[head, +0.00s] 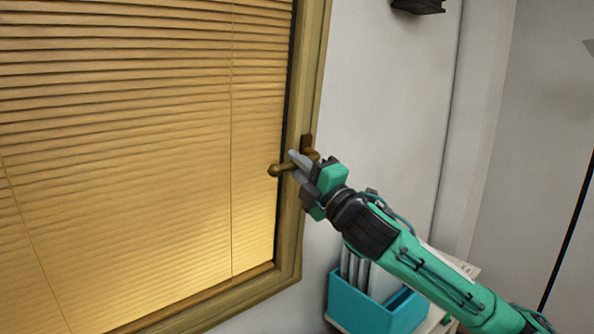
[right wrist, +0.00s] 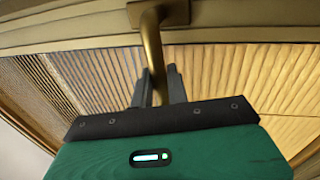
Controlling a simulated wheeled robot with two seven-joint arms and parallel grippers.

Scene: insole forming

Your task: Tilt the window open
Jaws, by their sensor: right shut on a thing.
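The window (head: 291,228) has a wooden frame and a lowered tan slatted blind, and fills the left of the head view. Its sash looks flush with the frame. A brass handle (head: 279,170) sits on the right side of the frame, its lever pointing left, roughly level. My right gripper (head: 296,160) is at the handle, with its fingers shut on the lever. In the right wrist view the handle (right wrist: 152,40) passes down between the two fingers (right wrist: 158,85). My left gripper is not in view.
A teal box (head: 362,306) holding pale folders stands below and right of the window, under my right arm. A dark fixture (head: 418,5) is on the wall at the top. The grey wall (head: 390,100) right of the window is otherwise bare.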

